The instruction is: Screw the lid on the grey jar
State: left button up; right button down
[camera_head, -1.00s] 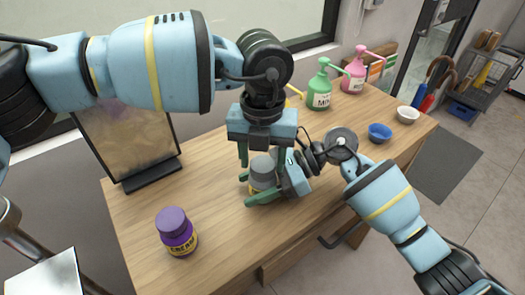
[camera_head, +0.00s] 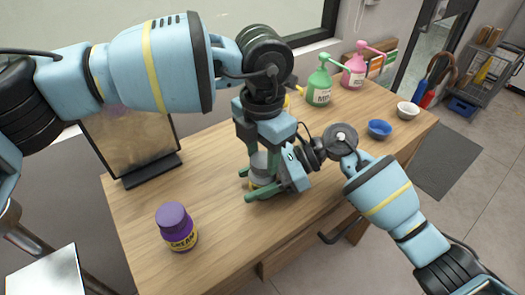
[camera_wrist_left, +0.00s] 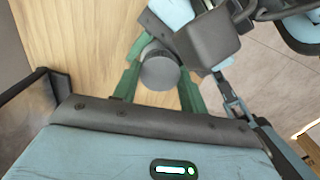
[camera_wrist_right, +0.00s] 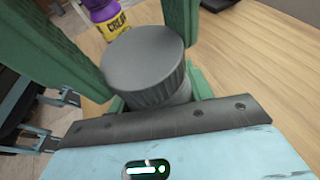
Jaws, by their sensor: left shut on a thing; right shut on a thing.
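The grey jar (camera_head: 258,184) stands upright on the wooden counter, its yellow label partly hidden by my grippers. Its grey ribbed lid (camera_wrist_right: 146,62) sits level on top; the seam between them is hidden. My left gripper (camera_head: 260,158) comes down from above, its green fingers on both sides of the lid. The lid also shows between those fingers in the left wrist view (camera_wrist_left: 160,72). My right gripper (camera_head: 249,186) reaches in low from the right, shut around the jar body below the lid.
A purple cream jar (camera_head: 177,228) stands at the front left of the counter (camera_head: 225,222). A dark-framed panel (camera_head: 135,145) stands behind it. Green (camera_head: 319,85) and pink (camera_head: 354,70) pump bottles and blue (camera_head: 380,130) and white (camera_head: 408,110) bowls are at the back right.

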pick_arm(q)
jog(key=m, duration=1.1)
jog(key=shift+m, duration=0.3)
jog(key=o, duration=1.1)
jog(key=shift+r, duration=2.2)
